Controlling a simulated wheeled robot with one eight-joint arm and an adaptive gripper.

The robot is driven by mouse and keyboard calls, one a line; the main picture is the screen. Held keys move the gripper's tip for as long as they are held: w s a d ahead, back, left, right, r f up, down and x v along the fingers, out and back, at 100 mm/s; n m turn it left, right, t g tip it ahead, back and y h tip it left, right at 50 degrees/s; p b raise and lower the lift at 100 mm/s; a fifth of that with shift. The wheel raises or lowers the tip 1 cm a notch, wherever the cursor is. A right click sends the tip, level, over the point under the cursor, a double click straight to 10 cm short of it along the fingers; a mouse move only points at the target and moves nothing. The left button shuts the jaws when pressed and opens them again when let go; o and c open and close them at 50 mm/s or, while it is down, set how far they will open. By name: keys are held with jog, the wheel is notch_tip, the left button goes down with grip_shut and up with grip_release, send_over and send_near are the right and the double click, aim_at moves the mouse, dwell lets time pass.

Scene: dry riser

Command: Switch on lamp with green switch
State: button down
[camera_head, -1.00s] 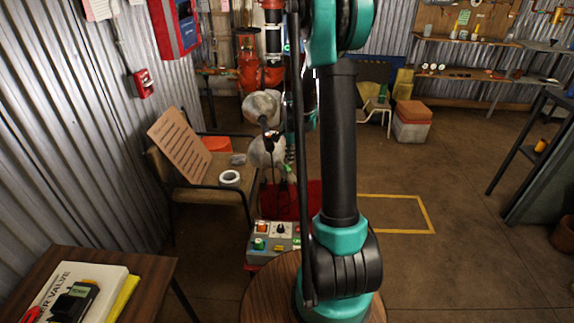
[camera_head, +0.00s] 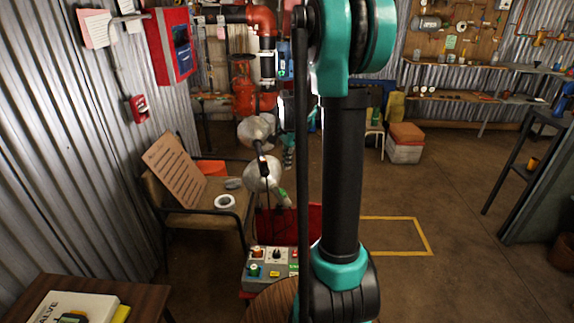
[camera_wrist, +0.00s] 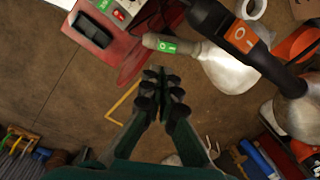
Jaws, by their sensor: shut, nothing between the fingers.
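In the wrist view a lamp with a pale grey handle carries a green switch (camera_wrist: 167,46), and its silver reflector (camera_wrist: 225,72) lies to the right. A second lamp has a black handle with an orange switch (camera_wrist: 240,38) and its own silver reflector (camera_wrist: 297,112). My gripper (camera_wrist: 160,74) is shut and empty, with its tips just below the green switch in the picture; I cannot tell the gap in depth. In the head view the two reflectors (camera_head: 262,172) show left of my arm, with the green switch (camera_head: 281,192) small below them. My arm hides part of this area.
A control box (camera_head: 270,266) with knobs and buttons stands in front of the lamps. A chair (camera_head: 205,222) with a board and a tape roll is at left, and a table (camera_head: 145,300) is nearer. Open floor lies to the right.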

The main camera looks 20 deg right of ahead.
aim_at(282, 190)
jog(key=shift+w+a+r+t, duration=0.1)
jog(key=shift+w+r+t, duration=0.1)
jog(key=shift+w, duration=0.15)
jog(key=shift+w+a+r+t, duration=0.1)
jog(key=shift+w+t, duration=0.1)
jog(key=shift+w, duration=0.1)
jog(key=shift+f, duration=0.1)
jog(key=f, duration=0.4)
jog(key=w+f, duration=0.1)
jog(key=f, duration=0.4)
jog(key=w+f, duration=0.1)
jog(key=f, duration=0.3)
jog(key=shift+w+a+f, duration=0.25)
jog(key=shift+a+f, duration=0.05)
jog(key=shift+f, duration=0.05)
